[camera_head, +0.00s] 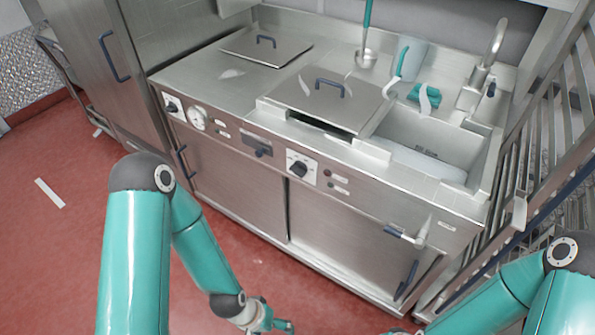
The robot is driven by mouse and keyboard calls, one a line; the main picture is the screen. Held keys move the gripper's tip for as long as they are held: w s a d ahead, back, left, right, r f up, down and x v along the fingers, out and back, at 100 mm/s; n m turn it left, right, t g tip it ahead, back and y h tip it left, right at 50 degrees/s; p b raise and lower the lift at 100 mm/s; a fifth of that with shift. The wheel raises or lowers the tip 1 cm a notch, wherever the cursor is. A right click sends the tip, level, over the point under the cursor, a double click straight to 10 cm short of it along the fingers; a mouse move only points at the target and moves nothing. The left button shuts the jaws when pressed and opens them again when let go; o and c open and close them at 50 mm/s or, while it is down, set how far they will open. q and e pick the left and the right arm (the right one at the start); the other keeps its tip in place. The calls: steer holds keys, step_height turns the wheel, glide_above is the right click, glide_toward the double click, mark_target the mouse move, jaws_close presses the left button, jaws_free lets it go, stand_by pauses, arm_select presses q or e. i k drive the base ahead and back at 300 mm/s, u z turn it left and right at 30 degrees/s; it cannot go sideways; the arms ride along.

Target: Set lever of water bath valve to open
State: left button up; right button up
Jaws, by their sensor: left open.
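A small metal valve with a blue lever (393,231) sticks out from the front panel, low at the right below the sink. Its lever lies roughly sideways, pointing left. No label naming it as the water bath valve can be read. My left gripper (283,325) is at the bottom edge, low in front of the cabinet doors, left of the valve and well apart from it. It is open and nothing shows in it. Of my right gripper only a teal sliver (398,332) seems to show at the bottom edge; its fingers cannot be made out.
A steel counter carries two lidded wells (328,96) and an open basin (425,155) with a tap. Knobs (299,169) line its front panel. A blue door handle (407,280) sits under the valve. A slatted rack (540,165) stands close at right.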

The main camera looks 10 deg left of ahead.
mark_target(419, 243)
steer(key=u, duration=0.05)
steer(key=i, duration=0.4)
steer(key=u, duration=0.9)
